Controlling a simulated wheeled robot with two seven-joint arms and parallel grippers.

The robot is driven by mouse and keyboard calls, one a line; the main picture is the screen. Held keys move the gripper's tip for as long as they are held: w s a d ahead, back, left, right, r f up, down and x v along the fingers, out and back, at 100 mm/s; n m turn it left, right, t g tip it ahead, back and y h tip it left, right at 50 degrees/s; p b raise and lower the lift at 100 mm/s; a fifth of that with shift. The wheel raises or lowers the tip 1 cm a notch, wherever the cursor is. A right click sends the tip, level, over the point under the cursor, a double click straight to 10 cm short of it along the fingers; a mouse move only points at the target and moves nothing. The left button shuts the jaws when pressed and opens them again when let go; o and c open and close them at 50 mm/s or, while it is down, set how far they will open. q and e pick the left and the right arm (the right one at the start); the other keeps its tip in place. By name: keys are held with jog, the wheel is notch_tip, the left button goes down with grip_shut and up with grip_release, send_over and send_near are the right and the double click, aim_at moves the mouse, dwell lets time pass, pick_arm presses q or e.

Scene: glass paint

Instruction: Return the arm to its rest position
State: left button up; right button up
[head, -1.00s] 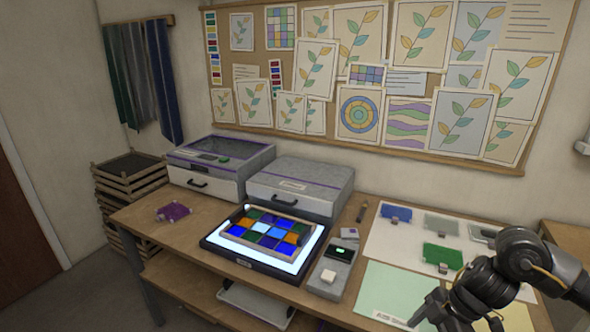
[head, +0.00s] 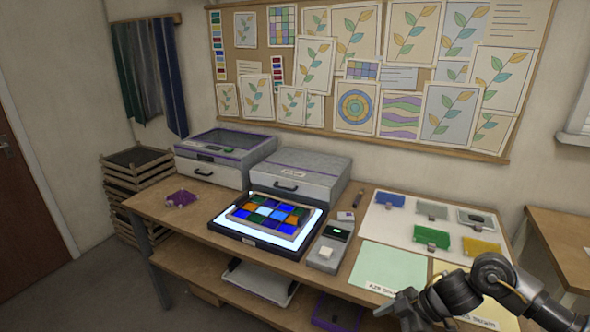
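My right arm comes in from the lower right in the head view. Its gripper (head: 408,308) hangs at the table's front edge, in front of the pale green sheet (head: 391,268) and partly over the yellow sheet (head: 484,305). The fingers are dark and partly cut off by the frame's bottom, so I cannot tell whether they are open or shut. I see nothing clearly held in them. My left gripper is not in view.
The wooden table (head: 155,206) holds a lit panel (head: 233,223) with a coloured glass grid (head: 268,214). Two grey boxes stand behind it. A white mat (head: 390,225) carries several coloured glass pieces. A second table (head: 560,235) stands at the right.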

jog(key=w+a+f+m+t+y, duration=0.1)
jog(key=w+a+f+m+t, duration=0.15)
jog(key=f, duration=0.45)
jog(key=w+a+f+m+t, duration=0.1)
jog(key=f+m, duration=0.2)
jog(key=f, duration=0.5)
jog(key=s+d+f+m+t+h, duration=0.1)
jog(key=s+d+f+m, duration=0.15)
jog(key=f, duration=0.55)
jog(key=s+d+f+m+t+h, duration=0.15)
jog(key=s+f, duration=0.25)
jog(key=f, duration=0.5)
jog(key=s+d+f+m+g+h, duration=0.2)
jog(key=s+f, duration=0.5)
jog(key=s, duration=0.3)
jog(key=s+d+f+m+g+h, duration=0.1)
jog(key=s+d+f+h, duration=0.1)
jog(key=s+f, duration=0.7)
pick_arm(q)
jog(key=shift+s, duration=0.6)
pick_arm(e)
jog(key=s+d+f+m+g+h, duration=0.1)
jog(key=s+f+g+h, duration=0.1)
jog(key=s, duration=2)
jog(key=shift+d+f+g, duration=0.2)
jog(key=shift+f+g, duration=0.25)
jog(key=shift+g, duration=0.15)
jog(key=shift+s+h, duration=0.1)
jog(key=shift+h, duration=0.15)
